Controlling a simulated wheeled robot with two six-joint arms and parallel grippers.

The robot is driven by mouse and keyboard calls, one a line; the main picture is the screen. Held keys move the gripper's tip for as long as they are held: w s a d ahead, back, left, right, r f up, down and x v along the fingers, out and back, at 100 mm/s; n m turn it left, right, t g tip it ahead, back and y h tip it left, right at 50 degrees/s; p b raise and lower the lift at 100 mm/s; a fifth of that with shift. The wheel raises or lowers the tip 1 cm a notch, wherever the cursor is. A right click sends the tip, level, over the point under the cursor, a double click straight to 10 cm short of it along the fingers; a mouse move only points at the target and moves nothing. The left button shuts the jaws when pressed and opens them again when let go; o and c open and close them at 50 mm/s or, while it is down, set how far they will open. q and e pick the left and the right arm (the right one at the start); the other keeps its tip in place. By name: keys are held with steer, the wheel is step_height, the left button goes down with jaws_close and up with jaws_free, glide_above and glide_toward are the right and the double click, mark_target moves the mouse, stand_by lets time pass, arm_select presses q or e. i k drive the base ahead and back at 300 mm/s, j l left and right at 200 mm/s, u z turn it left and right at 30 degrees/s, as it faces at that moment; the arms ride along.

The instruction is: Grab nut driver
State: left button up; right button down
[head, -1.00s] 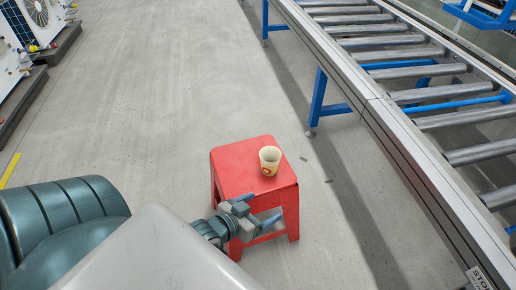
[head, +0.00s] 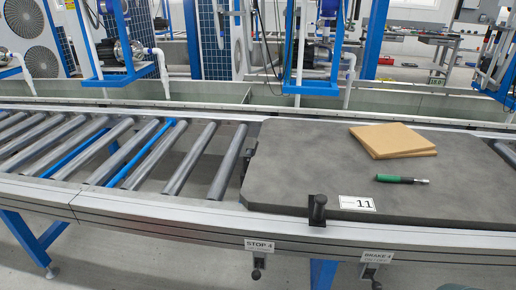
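The nut driver (head: 401,179) has a green and black handle and a short metal shaft. It lies flat on the dark grey board (head: 290,170) on the conveyor, with its handle to the left and its shaft to the right. It is in front of a brown cardboard piece and apart from it. Neither of my grippers shows in the head view now.
A brown cardboard stack (head: 393,140) lies on the board behind the driver. Bare rollers (head: 185,160) run to the left. Blue hanging frames (head: 310,70) with pumps stand behind.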

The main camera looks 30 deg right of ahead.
mark_target(379, 177)
steer(key=z, duration=2.1)
steer(key=i+l, duration=0.2)
steer(key=l, duration=0.15)
steer(key=i+u, duration=0.05)
